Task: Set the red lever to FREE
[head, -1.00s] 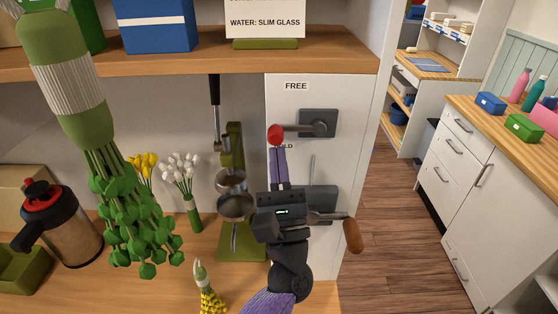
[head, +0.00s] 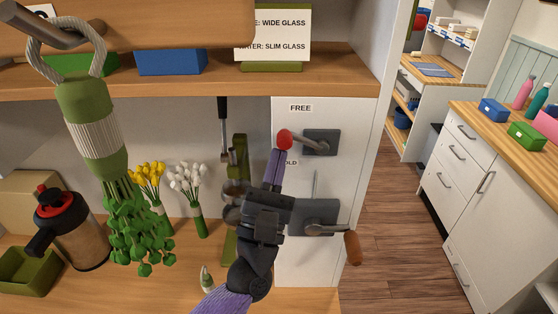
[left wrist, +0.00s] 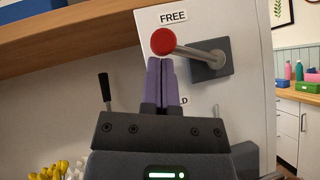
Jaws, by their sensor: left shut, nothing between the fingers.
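The red lever's round knob (head: 285,139) sits at the left end of a grey arm on a dark mount (head: 322,142) on the white panel. The arm points left and slightly up. The FREE label (head: 300,107) is above the knob; a second label (head: 291,162), reading "OLD" where visible, is below it, partly covered. My left gripper (head: 279,154) is shut and empty, its purple fingertips just under the knob. In the left wrist view the knob (left wrist: 163,41) is right above the fingertips (left wrist: 160,62), touching or nearly so. My right gripper is out of view.
A second handle with a wooden grip (head: 352,248) is lower on the panel. A green hanging bunch (head: 98,140), flowers (head: 190,185) and a red-topped jug (head: 72,228) are left. A shelf (head: 330,72) spans above. Open floor (head: 400,230) lies right.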

